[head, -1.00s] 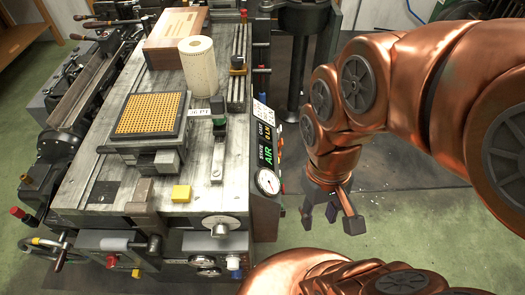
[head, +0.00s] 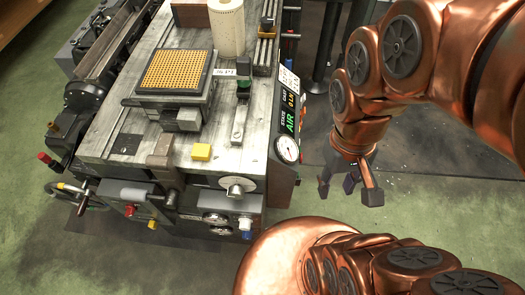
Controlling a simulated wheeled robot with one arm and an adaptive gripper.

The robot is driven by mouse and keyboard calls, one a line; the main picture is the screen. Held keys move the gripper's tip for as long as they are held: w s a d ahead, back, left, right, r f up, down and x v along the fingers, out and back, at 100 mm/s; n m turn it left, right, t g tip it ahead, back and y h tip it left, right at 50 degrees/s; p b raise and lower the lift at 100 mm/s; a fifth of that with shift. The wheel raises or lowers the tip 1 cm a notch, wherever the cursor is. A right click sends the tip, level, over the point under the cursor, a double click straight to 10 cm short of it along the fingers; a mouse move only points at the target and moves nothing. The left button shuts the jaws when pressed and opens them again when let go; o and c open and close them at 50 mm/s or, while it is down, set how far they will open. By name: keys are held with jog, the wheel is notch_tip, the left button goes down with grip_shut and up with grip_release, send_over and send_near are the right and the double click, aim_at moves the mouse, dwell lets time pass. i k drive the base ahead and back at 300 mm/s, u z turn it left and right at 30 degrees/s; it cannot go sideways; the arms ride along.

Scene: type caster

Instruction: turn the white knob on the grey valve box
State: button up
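The grey valve box (head: 192,197) is on the front end of the machine, low down, with small dials on its face. A small white knob (head: 245,223) with blue beneath it stands at the box's right end. Above it is a larger silver round knob (head: 238,187). My gripper (head: 348,188) hangs to the right of the machine, pointing down with its dark fingertips spread. It is empty and well apart from the white knob.
Green floor (head: 440,185) is open to the right.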

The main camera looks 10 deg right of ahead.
aim_at(245, 224)
jog(key=u, duration=0.45)
jog(key=k, duration=1.1)
jog(key=u, duration=0.15)
jog(key=i, duration=0.7)
jog(key=z, duration=0.25)
jog(key=k, duration=1.15)
jog(key=u, duration=2.05)
